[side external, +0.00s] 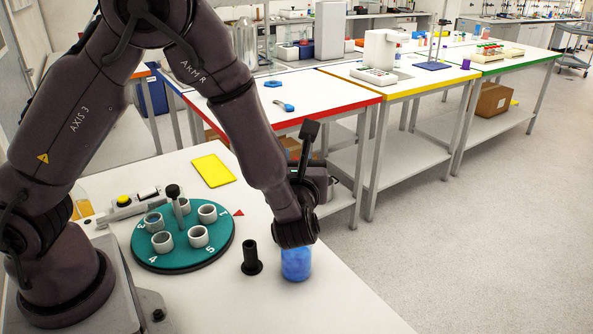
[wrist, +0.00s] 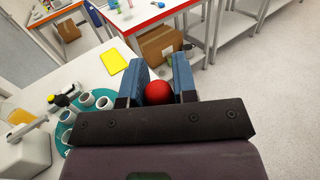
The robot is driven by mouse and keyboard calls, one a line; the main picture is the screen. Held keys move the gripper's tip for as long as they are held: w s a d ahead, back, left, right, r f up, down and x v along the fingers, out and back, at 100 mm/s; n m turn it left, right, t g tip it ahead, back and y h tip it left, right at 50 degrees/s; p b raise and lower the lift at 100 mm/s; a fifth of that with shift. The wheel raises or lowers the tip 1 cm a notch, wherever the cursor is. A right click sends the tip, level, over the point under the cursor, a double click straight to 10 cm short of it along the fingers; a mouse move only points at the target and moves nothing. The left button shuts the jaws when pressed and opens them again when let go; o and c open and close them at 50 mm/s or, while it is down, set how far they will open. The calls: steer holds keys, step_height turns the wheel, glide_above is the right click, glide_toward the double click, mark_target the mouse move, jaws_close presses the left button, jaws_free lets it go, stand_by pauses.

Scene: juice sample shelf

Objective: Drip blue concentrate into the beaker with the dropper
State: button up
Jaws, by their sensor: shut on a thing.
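My gripper (wrist: 160,78) is shut on the red bulb (wrist: 159,92) of the dropper, which sits between its two blue fingers in the wrist view. The dropper's tube is hidden there. In the side view, the dark end of my arm is directly above or in front of a blue, see-through beaker (side external: 296,266) on the white table. The wrist end covers the beaker's top, so I cannot tell whether the dropper tip is inside it. The fingers and dropper do not show clearly in the side view.
A black upright holder (side external: 252,258) stands just left of the beaker. A teal numbered turntable (side external: 184,259) with several grey cups and a central post is further left. A yellow card (side external: 212,171) lies behind. The table's right edge is close to the beaker.

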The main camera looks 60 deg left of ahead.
steer(key=shift+a, duration=0.1)
stand_by(0.4)
steer(key=w+a+f, duration=0.3)
steer(key=a+f, duration=0.1)
steer(key=a, duration=0.4)
steer(key=shift+a+f, duration=0.15)
steer(key=shift+f, duration=0.2)
steer(key=shift+o, duration=0.7)
jaws_close()
